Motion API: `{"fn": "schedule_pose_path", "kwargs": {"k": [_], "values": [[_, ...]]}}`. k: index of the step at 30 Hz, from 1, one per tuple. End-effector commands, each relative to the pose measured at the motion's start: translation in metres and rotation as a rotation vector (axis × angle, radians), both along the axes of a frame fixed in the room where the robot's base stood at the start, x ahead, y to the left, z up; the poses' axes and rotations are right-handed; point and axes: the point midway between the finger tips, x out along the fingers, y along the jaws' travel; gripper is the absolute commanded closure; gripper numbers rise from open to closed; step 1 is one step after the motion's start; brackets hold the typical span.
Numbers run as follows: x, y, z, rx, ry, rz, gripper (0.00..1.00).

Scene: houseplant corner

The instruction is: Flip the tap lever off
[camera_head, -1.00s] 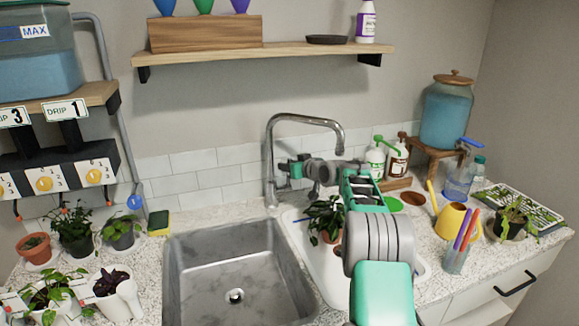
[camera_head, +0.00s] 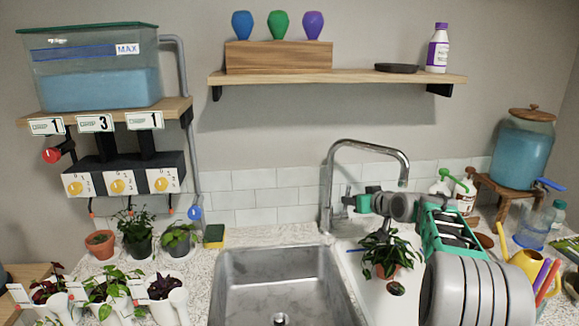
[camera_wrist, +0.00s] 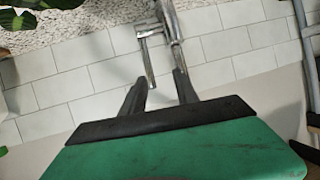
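The chrome tap (camera_head: 328,190) stands behind the sink, its spout arching right; I see no water stream from it. Its lever (camera_wrist: 148,62) shows in the wrist view as a thin chrome bar jutting from the tap body (camera_wrist: 170,20). My gripper (camera_wrist: 162,80) is open, with its two dark fingers apart. The lever's free end appears between the fingertips, nearer the left one; I cannot tell whether they touch. In the head view my gripper (camera_head: 350,200) is just right of the tap body, and the lever is hard to make out there.
The steel sink (camera_head: 228,285) is left of my arm. A leafy potted plant (camera_head: 383,250) stands close below my wrist. Soap bottles (camera_head: 443,186) and a yellow watering can (camera_head: 525,268) are to the right. A wooden shelf (camera_head: 340,78) hangs above the tap.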

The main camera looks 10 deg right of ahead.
Motion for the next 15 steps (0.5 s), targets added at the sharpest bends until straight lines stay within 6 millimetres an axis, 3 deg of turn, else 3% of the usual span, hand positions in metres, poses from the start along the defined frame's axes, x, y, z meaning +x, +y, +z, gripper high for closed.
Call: {"fn": "schedule_pose_path", "kwargs": {"k": [2, 5, 6, 10, 12, 15], "values": [[-0.029, 0.043, 0.011, -0.020, 0.096, 0.011, 0.63], [-0.098, 0.098, 0.003, -0.049, 0.281, 0.000, 0.63], [-0.129, 0.115, -0.003, -0.061, 0.353, -0.008, 0.63], [-0.236, 0.152, -0.029, -0.095, 0.565, -0.042, 0.63], [-0.291, 0.161, -0.046, -0.111, 0.665, -0.065, 0.63], [-0.354, 0.167, -0.067, -0.130, 0.775, -0.095, 0.63]]}}
